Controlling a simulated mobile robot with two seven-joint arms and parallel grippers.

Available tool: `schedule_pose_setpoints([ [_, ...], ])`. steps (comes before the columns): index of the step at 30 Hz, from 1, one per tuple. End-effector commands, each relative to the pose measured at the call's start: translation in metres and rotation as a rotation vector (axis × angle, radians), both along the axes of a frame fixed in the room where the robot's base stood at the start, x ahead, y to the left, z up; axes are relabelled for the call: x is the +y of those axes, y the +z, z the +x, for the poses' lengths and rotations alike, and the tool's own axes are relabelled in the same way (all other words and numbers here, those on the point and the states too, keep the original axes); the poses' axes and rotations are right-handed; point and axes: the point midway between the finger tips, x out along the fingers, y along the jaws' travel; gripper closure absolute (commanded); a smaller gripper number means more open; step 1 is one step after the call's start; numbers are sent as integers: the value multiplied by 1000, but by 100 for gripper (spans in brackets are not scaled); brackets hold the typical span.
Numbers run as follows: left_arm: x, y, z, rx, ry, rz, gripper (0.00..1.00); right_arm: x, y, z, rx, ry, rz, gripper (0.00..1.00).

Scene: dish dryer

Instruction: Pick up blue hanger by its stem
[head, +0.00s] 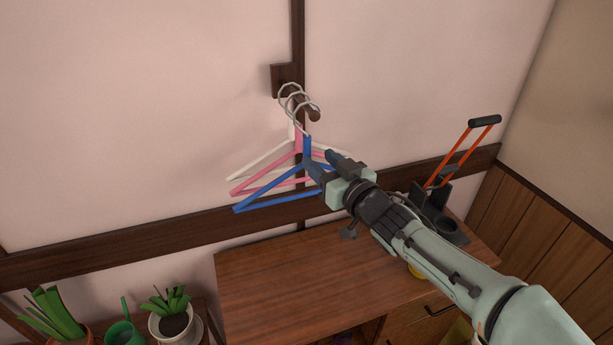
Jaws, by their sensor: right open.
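The blue hanger (271,184) hangs in front of a pink hanger (265,172) and a white hanger (254,165). Their grey hooks loop over a dark wooden wall peg (314,115). The blue stem (307,145) stands upright below its hook. My right gripper (322,162) is open, with its fingers close to the lower stem and the hanger's right shoulder. I cannot tell whether the stem lies between the fingers or whether they touch it. The gripper hides much of the blue hanger's right side. My left gripper is not in view.
A wooden cabinet (280,285) stands below the hangers, its top mostly clear. A dark stand with orange-red handles (462,155) is at its right end. Potted plants (175,320) and a green watering can (123,333) sit at lower left. The wall is close behind.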

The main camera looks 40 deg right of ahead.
Motion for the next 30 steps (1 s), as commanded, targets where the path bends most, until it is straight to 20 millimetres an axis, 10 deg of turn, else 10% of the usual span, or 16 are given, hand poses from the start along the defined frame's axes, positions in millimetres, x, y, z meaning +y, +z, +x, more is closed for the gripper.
schedule_pose_setpoints([
  [20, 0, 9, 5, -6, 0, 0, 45, 1, 6, 53, 0, -1, 1, 54],
  [25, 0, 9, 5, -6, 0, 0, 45, 1, 6, 53, 0, 0, 1, 100],
  [30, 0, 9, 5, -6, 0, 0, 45, 1, 6, 53, 0, 0, 1, 100],
])
